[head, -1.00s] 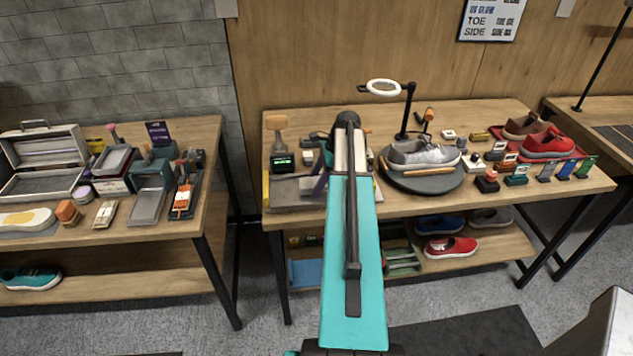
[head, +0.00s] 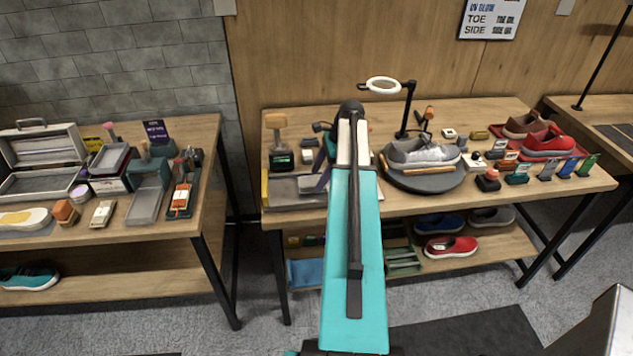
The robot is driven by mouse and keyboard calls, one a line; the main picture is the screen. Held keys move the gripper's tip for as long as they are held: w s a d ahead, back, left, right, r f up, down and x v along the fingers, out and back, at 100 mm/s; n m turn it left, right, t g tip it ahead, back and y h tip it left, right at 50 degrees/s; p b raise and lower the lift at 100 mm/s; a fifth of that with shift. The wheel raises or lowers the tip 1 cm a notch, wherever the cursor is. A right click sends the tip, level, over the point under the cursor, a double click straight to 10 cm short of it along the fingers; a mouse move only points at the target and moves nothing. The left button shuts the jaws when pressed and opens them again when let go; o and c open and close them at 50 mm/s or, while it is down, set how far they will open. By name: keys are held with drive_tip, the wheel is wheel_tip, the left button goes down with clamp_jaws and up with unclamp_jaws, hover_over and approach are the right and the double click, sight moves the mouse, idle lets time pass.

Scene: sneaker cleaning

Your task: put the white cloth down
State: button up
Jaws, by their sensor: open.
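I cannot make out the white cloth in the head view; it may be hidden behind my teal arm. My arm reaches up over the front of the middle workbench (head: 480,200). My gripper (head: 321,181) is mostly hidden behind the arm. Only a dark slanted part shows at its left, over or near a flat grey tray (head: 287,188) at the bench's left front. The gripper is open. I cannot tell whether anything touches its fingers. A grey-white sneaker (head: 422,154) stands on a round dark turntable (head: 425,180) right of the arm.
A ring lamp (head: 383,86) rises behind the turntable. A brush (head: 276,122) and a small display box (head: 281,160) stand at the bench's left. A left bench (head: 150,230) holds an open case (head: 45,150).

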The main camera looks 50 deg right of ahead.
drive_tip(key=b+v, duration=0.2)
drive_tip(key=v, duration=0.7)
drive_tip(key=shift+r, duration=0.25)
drive_tip(key=shift+d+r, duration=0.1)
idle(0.5)
